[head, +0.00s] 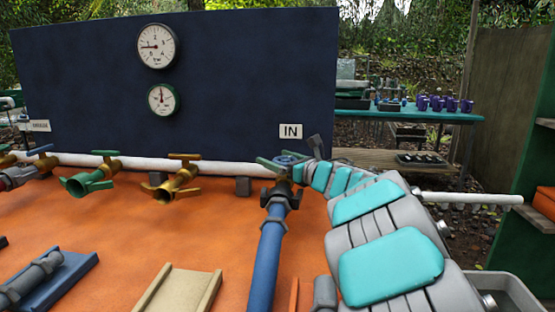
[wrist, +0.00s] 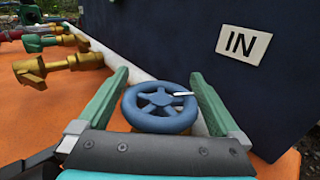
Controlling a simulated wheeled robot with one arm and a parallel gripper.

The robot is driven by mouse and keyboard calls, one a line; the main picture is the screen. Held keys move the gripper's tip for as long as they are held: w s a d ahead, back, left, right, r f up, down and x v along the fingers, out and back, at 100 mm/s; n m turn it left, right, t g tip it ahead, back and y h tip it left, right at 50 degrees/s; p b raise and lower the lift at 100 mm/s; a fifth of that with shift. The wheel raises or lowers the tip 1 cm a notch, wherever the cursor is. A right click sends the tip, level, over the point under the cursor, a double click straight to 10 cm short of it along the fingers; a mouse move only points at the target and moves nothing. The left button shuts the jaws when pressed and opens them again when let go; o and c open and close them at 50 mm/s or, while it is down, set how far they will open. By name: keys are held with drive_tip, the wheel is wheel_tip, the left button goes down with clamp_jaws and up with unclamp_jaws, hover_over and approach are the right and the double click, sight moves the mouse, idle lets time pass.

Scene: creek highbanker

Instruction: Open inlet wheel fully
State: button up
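The inlet wheel (wrist: 160,107) is a small blue handwheel with spokes and a white mark on the right side of its rim. It sits by the panel, below and left of the white "IN" sign (wrist: 243,44). In the head view the wheel (head: 287,159) tops a dark valve on a blue pipe (head: 268,255), partly hidden by my gripper. My gripper (wrist: 160,74) is open, its two green fingers on either side of the wheel, close to the rim. I cannot tell whether they touch it. In the head view my gripper (head: 285,165) is at the wheel.
The dark blue panel (head: 230,80) stands close behind the wheel and carries two round gauges. Brass taps (head: 172,178) and a green-handled tap (head: 90,178) line the orange deck (head: 215,235) to the left. A teal table (head: 430,115) stands behind, right.

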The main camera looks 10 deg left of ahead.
drive_tip(key=c, duration=1.1)
drive_tip(key=shift+d+f+b, duration=0.1)
drive_tip(key=shift+f+b, duration=0.1)
drive_tip(key=shift+b, duration=0.5)
